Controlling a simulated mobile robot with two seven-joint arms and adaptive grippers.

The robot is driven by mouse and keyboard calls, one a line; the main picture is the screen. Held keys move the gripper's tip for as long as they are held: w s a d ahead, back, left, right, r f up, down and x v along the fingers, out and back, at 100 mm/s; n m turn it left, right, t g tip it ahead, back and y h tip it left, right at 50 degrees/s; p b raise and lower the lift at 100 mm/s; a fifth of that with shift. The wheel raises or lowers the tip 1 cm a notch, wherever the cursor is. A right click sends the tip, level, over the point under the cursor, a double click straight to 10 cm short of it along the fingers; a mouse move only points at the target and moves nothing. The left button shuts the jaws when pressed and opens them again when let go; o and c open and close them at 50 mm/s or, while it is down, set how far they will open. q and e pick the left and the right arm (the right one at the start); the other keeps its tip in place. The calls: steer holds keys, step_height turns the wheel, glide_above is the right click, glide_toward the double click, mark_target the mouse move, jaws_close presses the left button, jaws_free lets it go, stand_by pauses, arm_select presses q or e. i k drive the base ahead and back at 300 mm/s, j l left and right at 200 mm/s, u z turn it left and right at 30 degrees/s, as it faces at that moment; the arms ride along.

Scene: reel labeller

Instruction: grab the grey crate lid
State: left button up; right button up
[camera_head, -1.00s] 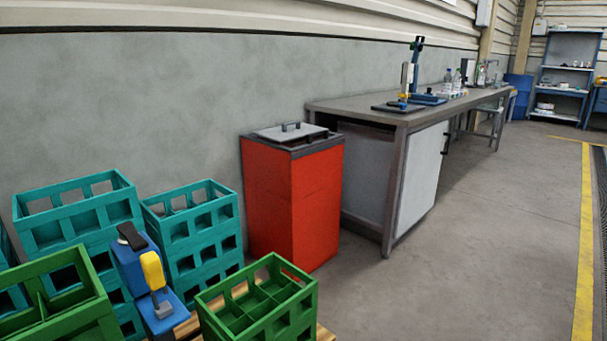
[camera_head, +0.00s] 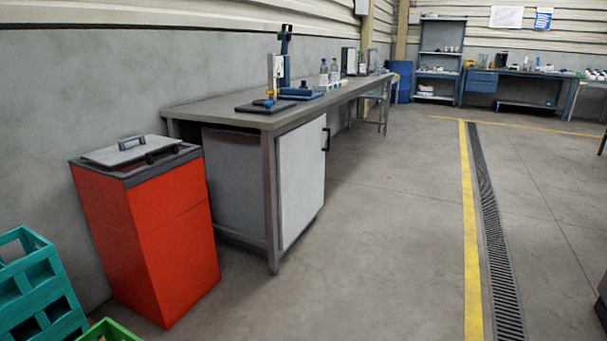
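The bin stands against the grey wall at the left. No other grey lid is clear in view. Neither of my grippers is in view.
A long workbench (camera_head: 225,117) with a white cabinet door (camera_head: 301,185) stands right of the bin. A teal crate (camera_head: 40,290) and a green crate (camera_head: 108,331) sit at lower left. Open floor (camera_head: 390,230) lies right, with a yellow line and drain grate.

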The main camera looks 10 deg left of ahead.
mark_target(128, 150)
steer(key=i+l+z, duration=0.15)
steer(key=i, duration=0.6)
steer(key=i+l+z, duration=0.15)
steer(key=i, duration=0.55)
steer(key=l, duration=0.1)
